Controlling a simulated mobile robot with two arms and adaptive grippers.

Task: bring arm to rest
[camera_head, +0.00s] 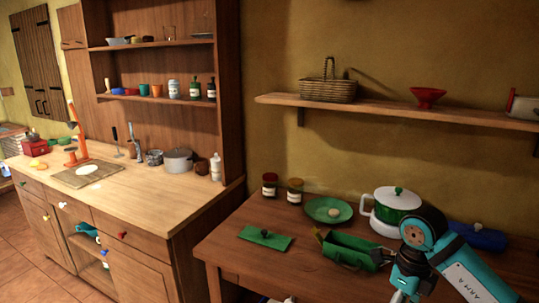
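My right arm reaches in from the lower right, over the front right part of the brown table (228,243). My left arm and gripper are not in view.
An open green box (345,251) lies just left of my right arm. A white and green pot (392,213) stands behind it. A green plate (318,211), a flat green piece (264,238) and two jars, one red-lidded (269,186), stand further left. A shelf (380,107) runs above.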

